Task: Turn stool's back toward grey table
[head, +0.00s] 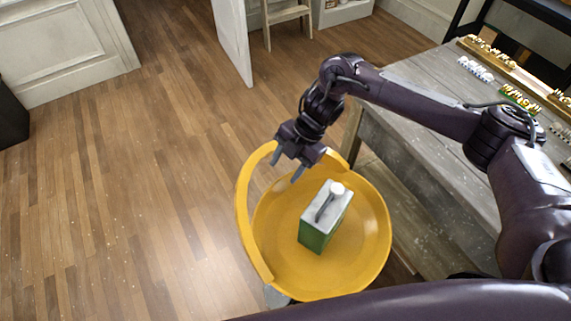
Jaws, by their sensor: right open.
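The yellow stool (350,259) has a round dished seat and stands on the wood floor beside the grey table. Its curved back (246,215) runs along the left side of the seat, away from the table. A green and white carton (314,236) with a white cap stands on the seat. The grey table (430,150) is at the right. My right gripper (287,171) is open and points down at the far end of the stool's back. I cannot tell whether it touches the back. My left gripper is not in view.
Small items and a wooden tray (500,62) lie along the table's far side. A white panel (232,40) and a wooden step stool (287,14) stand at the back. The floor left of the stool is clear.

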